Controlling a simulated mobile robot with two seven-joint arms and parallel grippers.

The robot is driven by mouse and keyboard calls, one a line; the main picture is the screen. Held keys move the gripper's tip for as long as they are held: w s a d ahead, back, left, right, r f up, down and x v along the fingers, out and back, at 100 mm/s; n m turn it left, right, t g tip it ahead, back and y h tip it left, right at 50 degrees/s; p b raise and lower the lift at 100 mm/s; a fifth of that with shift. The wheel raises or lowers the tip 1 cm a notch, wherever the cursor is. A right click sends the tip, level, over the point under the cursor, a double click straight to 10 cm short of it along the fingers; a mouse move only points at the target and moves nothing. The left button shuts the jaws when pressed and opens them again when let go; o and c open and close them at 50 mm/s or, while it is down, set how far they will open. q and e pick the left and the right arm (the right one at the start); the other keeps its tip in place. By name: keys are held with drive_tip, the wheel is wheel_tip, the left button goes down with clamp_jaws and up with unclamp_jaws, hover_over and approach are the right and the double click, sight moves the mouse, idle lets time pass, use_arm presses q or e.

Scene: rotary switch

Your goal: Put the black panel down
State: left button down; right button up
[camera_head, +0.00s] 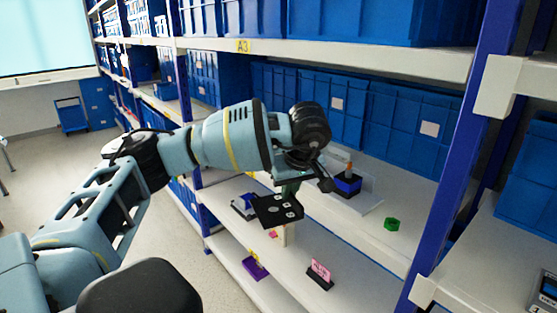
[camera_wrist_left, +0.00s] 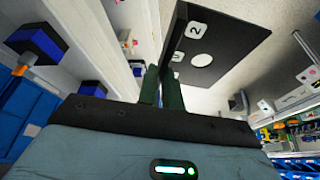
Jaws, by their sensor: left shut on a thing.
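The black panel (camera_head: 277,211) is a flat dark plate with white number labels and round spots. It hangs in the air in front of the shelves. My left gripper (camera_head: 291,189) is shut on its edge and points down. In the left wrist view the panel (camera_wrist_left: 225,47) stretches away from the green fingers (camera_wrist_left: 161,88), showing a label "2" and a white disc. The gripper hides the part of the panel between the fingers. My right gripper is not in view.
A blue-and-black block with an orange top (camera_head: 348,182) and a green hexagonal piece (camera_head: 392,224) are on the middle shelf. A pink card in a black stand (camera_head: 320,274) and a purple piece (camera_head: 255,268) are on the lower shelf. A blue upright (camera_head: 452,150) stands to the right.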

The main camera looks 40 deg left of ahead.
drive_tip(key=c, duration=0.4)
use_arm(q)
drive_tip(key=s+d+f+m+t+h, duration=0.1)
drive_tip(key=s+d+f+m, duration=0.3)
drive_tip(key=f, duration=0.4)
drive_tip(key=s+d+f+m+h, duration=0.1)
drive_tip(key=s+d+f+m, duration=0.3)
drive_tip(key=d+f, duration=0.3)
drive_tip(key=s+d+f+m+t+h, duration=0.1)
drive_tip(key=s+d+f+m, duration=0.3)
drive_tip(key=f, duration=0.7)
drive_tip(key=shift+s+d+f+m+t+h, duration=0.25)
drive_tip(key=shift+s+d+m+h, duration=0.2)
drive_tip(key=shift+s+d, duration=0.35)
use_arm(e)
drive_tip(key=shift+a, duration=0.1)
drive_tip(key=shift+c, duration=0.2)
use_arm(q)
drive_tip(key=shift+a+r, duration=0.1)
drive_tip(key=shift+a, duration=0.1)
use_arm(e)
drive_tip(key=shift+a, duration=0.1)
